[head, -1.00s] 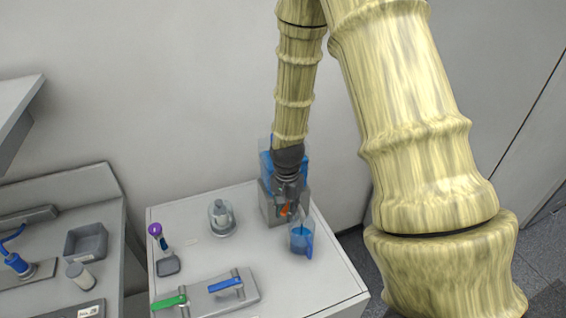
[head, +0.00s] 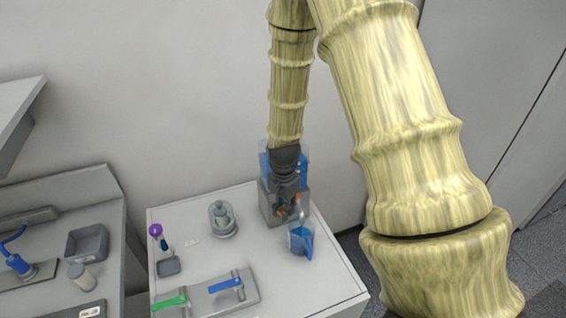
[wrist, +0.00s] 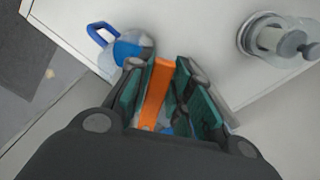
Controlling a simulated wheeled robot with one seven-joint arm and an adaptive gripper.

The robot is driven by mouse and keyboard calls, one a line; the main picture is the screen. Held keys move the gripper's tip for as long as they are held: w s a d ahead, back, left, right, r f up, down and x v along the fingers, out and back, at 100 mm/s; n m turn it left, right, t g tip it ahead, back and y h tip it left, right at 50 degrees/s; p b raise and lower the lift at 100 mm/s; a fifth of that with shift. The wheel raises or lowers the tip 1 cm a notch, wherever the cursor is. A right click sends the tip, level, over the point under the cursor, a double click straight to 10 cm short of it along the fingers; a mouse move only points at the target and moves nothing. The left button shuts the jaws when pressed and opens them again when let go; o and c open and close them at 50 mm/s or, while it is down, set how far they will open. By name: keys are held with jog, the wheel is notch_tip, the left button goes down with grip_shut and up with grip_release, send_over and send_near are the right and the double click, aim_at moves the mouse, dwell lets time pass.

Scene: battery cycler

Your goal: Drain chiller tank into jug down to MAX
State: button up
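The chiller tank (head: 298,168) stands at the back right of the bench, with blue liquid inside and a grey body below. The clear jug (head: 301,238) with a blue handle stands in front of its spout and holds blue liquid; it also shows in the wrist view (wrist: 127,50). My gripper (head: 287,212) is at the tank's front. In the wrist view my gripper (wrist: 160,68) has its green-padded fingers apart, on both sides of the orange tap lever (wrist: 156,92), with a gap at the right finger. The MAX mark is too small to read.
A lidded clear vessel (head: 222,220) stands left of the tank. A purple-topped tool (head: 156,231), a small grey tray (head: 168,266) and a plate with green (head: 170,302) and blue (head: 226,285) levers lie on the bench. The right bench edge is close to the jug.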

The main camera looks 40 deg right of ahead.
jog(key=shift+w+a, duration=0.1)
jog(key=shift+w, duration=0.05)
jog(key=shift+w+r+m+p, duration=0.1)
jog(key=shift+w+m+p, duration=0.2)
jog(key=shift+m, duration=0.5)
jog(key=shift+w+m+p, duration=0.4)
jog(key=shift+w+m, duration=0.2)
jog(key=shift+m, duration=0.5)
jog(key=shift+w+m+p, duration=0.4)
jog(key=shift+w+m, duration=0.15)
jog(key=shift+m, duration=0.55)
jog(key=shift+w, duration=0.2)
jog(key=shift+o, duration=1.1)
